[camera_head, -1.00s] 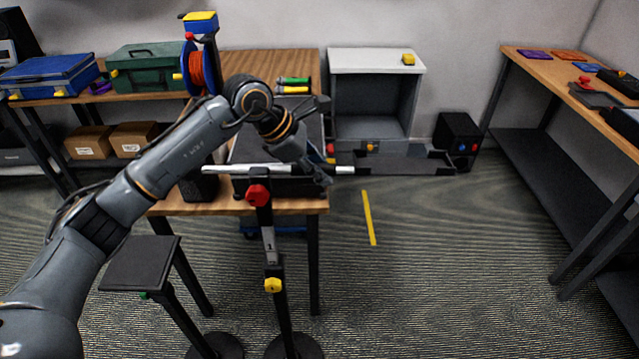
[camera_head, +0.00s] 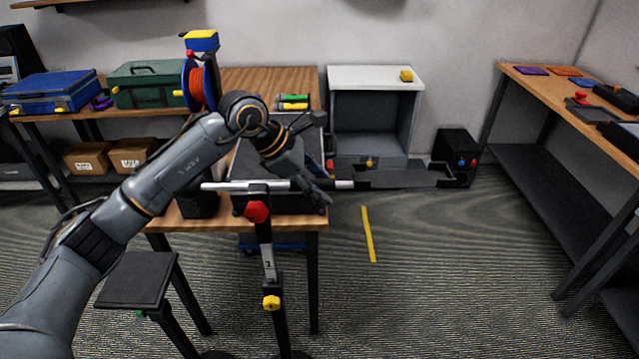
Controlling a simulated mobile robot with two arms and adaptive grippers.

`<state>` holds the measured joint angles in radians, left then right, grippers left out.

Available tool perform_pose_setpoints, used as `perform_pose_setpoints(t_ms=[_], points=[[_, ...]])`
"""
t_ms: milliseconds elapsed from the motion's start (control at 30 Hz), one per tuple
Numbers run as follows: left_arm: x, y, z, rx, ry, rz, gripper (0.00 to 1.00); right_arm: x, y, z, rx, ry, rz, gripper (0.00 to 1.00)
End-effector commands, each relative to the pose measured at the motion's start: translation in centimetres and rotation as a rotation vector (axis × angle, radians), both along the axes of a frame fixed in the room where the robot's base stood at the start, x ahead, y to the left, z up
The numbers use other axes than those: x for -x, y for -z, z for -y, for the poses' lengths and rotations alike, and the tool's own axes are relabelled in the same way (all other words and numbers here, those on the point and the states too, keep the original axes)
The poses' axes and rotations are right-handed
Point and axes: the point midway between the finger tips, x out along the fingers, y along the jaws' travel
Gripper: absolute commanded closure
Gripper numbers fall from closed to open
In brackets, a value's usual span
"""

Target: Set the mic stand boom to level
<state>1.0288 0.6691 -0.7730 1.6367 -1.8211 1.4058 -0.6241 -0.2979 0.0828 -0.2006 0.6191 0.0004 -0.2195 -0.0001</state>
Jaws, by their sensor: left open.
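The mic stand (camera_head: 268,262) stands upright in front of the wooden table. Its silver boom (camera_head: 228,186) lies across the top and looks about level. A red knob (camera_head: 256,211) sits at the boom joint and a yellow knob (camera_head: 271,302) is lower on the pole. My left gripper (camera_head: 320,197) is open at the right part of the boom, pointing down and right. It covers a stretch of the boom, whose pale end shows to its right. I cannot tell whether they touch. My right gripper is not in view.
A dark box sits on the table (camera_head: 190,222) behind the boom, and a cable reel (camera_head: 196,86) stands at its back left. A black stool (camera_head: 137,279) is left of the stand. A grey cabinet (camera_head: 374,78) stands behind.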

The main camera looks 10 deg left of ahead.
Motion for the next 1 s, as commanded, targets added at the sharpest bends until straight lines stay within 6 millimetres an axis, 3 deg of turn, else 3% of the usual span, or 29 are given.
perform_pose_setpoints(t_ms=[600,1000], points=[[3.2,-8.7,-5.3,0.0,-0.002,0.004,0.53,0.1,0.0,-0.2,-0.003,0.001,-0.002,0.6],[3.7,-9.7,-5.9,0.001,0.0,0.001,0.53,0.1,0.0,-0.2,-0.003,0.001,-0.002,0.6]])
